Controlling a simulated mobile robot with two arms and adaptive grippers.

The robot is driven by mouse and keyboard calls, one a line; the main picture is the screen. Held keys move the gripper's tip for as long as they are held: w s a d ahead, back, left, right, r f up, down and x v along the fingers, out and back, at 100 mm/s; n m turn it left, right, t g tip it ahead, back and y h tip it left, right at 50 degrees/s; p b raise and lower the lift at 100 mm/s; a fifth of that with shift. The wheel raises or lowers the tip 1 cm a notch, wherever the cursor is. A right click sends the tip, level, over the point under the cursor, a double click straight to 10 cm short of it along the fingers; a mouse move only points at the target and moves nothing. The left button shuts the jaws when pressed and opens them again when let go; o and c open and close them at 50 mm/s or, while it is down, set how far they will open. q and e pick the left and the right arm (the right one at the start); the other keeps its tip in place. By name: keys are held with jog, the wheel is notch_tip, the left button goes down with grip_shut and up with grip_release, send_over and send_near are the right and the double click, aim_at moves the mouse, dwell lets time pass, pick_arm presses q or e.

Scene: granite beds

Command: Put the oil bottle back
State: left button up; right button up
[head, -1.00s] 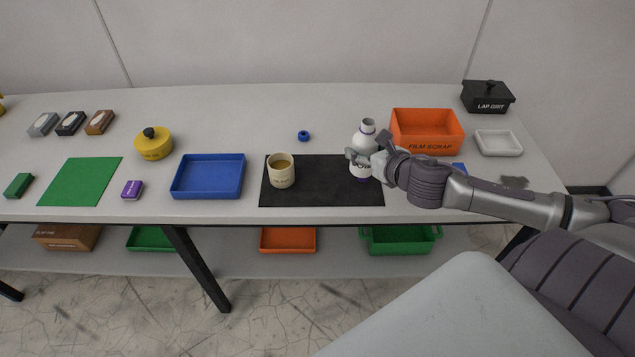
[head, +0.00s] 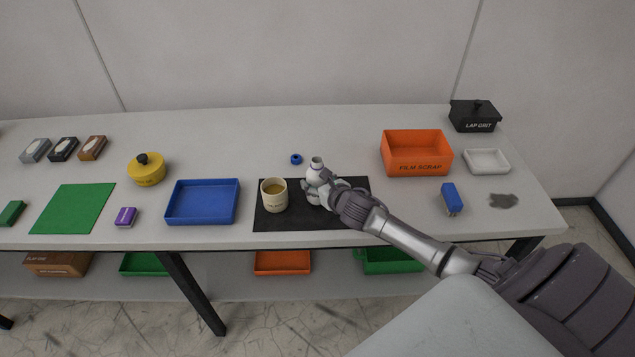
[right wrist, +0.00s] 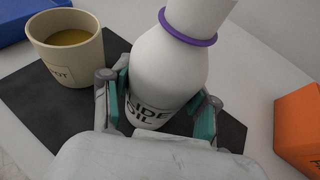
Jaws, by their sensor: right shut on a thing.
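The white oil bottle (head: 316,165) has a purple ring at its neck and a label reading partly "IDE OIL" in the right wrist view (right wrist: 165,75). My right gripper (head: 325,192) is shut around the bottle's body, with a finger on each side. The bottle is over the black mat (head: 285,222), just right of the cream pot (head: 273,197), which holds yellow-brown liquid. Whether the bottle's base touches the mat is hidden by the gripper. A small blue cap-like ring (head: 296,159) lies behind the mat. My left gripper is not in view.
A blue tray (head: 203,223) is left of the mat. An orange film scrap bin (head: 416,166), blue block (head: 451,198), white dish (head: 486,161), dark spot (head: 503,201) and black lidded box (head: 475,116) are right.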

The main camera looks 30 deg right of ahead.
jog(key=shift+f, duration=0.5)
jog(key=o, duration=1.4)
jog(key=shift+r, duration=0.15)
jog(key=b+v, duration=0.1)
jog(key=v, duration=1.1)
